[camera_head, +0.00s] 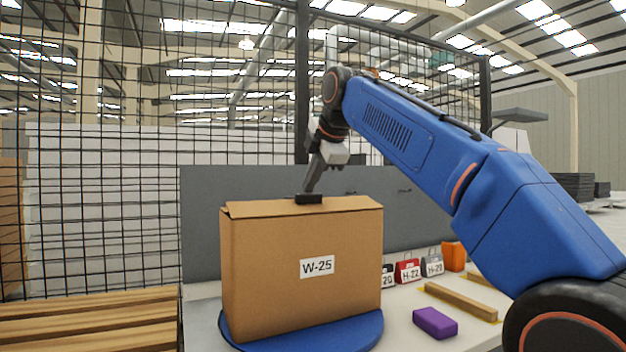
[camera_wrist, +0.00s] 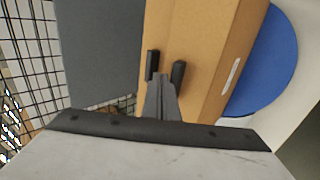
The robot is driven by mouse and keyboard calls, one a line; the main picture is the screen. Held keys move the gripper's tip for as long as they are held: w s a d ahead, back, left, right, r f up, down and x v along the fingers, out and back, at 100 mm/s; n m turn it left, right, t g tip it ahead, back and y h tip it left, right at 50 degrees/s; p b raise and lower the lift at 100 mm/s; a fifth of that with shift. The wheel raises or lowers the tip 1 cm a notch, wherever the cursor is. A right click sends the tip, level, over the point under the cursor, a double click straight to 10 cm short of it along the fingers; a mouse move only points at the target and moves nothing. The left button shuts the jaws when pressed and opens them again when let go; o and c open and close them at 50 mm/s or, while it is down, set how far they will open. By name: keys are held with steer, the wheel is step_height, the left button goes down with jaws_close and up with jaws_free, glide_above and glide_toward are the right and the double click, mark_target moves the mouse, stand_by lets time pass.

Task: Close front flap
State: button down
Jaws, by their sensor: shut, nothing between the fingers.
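A brown cardboard box (camera_head: 270,275) with a white W-25 label (camera_head: 317,267) stands upright on a round blue turntable (camera_head: 350,335). Its top (camera_head: 255,208) looks nearly flat, with a slightly raised edge at the left corner. I cannot tell the front flap apart from the other flaps. My gripper (camera_head: 309,198) is shut and empty, pointing down at the box top near its middle. The wrist view shows its dark fingertips (camera_wrist: 165,70) over the brown cardboard (camera_wrist: 205,35). Whether they touch it is not clear.
A grey panel (camera_head: 205,190) and a black mesh fence (camera_head: 90,220) stand behind the box. A purple block (camera_head: 435,322), a wooden bar (camera_head: 460,301) and small labelled items (camera_head: 407,271) lie to the right. A slatted wooden pallet (camera_head: 90,325) is at the left.

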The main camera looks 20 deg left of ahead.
steer(key=shift+x, duration=0.85)
steer(key=shift+a+r, duration=0.1)
steer(key=shift+r, duration=0.1)
stand_by(0.9)
steer(key=shift+r, duration=0.7)
